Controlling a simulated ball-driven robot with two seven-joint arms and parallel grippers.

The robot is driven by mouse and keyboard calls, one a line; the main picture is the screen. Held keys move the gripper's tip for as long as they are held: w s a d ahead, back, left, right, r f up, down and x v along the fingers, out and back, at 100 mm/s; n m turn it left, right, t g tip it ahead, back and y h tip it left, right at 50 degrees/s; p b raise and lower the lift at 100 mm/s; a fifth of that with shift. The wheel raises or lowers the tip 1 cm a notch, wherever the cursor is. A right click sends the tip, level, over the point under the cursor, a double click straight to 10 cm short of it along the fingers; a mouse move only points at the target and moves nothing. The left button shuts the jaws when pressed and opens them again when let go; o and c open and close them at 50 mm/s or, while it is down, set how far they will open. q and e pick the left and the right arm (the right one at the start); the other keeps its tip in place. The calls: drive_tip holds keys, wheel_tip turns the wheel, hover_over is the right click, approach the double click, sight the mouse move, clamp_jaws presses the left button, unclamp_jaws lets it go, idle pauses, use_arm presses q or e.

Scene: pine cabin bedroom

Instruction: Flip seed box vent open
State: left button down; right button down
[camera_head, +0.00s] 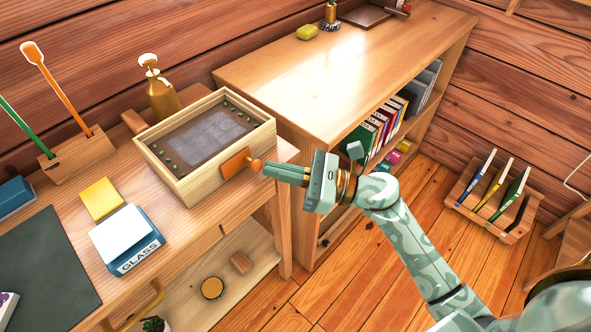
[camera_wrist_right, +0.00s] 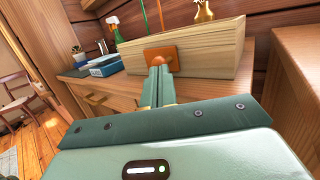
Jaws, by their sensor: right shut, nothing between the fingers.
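The seed box (camera_head: 187,176) is a pale wooden box with dark soil, small seedlings and a greyish clear patch inside. It stands on the desk near its right end. Its orange vent flap (camera_head: 236,163) is on the outer front wall, with a small orange knob at its right. My right gripper (camera_head: 268,169) is shut and empty, its fingertips at the knob. In the right wrist view the closed fingers (camera_wrist_right: 160,72) point at the orange vent (camera_wrist_right: 161,55); I cannot tell whether they touch it. The left gripper is in neither view.
The desk (camera_head: 180,240) also carries a book marked GLASS (camera_head: 128,240), a yellow block (camera_head: 101,198), a tool holder (camera_head: 75,155) and a brass sprayer (camera_head: 161,92). A bookshelf (camera_head: 290,80) stands close behind the box.

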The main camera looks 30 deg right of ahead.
sight(254, 192)
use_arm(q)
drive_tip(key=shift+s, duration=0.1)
use_arm(e)
drive_tip(key=a, duration=0.1)
drive_tip(key=s+a, duration=0.1)
drive_tip(key=a, duration=0.3)
drive_tip(key=shift+s+r+p, duration=0.1)
drive_tip(key=shift+s+p, duration=0.3)
drive_tip(key=shift+s+a, duration=0.15)
drive_tip(key=shift+a, duration=0.2)
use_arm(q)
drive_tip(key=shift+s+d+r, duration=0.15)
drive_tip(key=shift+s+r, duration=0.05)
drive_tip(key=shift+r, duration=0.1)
